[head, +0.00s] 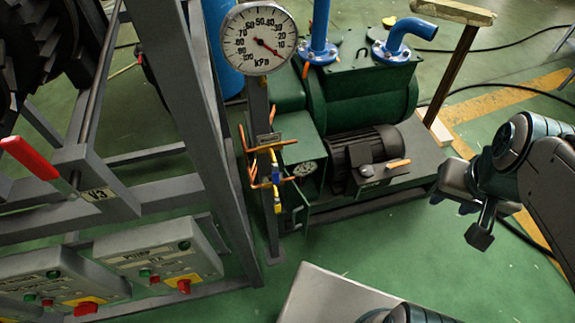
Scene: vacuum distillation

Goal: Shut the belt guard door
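The green pump (360,95) stands on a dark base, with a black motor (365,155) at its front. A green belt guard box (300,150) sits left of the motor. A round, pulley-like part (306,171) shows at its lower front. I cannot clearly make out the guard's door or how far it stands open. My gripper (460,218) is at the right, above the floor and right of the motor. Its fingertips look apart, with nothing between them. It touches neither the guard nor the pump.
A pressure gauge (258,40) on a post with copper-coloured valve handles (262,160) stands just left of the guard. A grey frame (190,110) and switch boxes (160,258) fill the left. A light grey surface (335,300) is at the bottom. Green floor (400,245) is clear before the pump.

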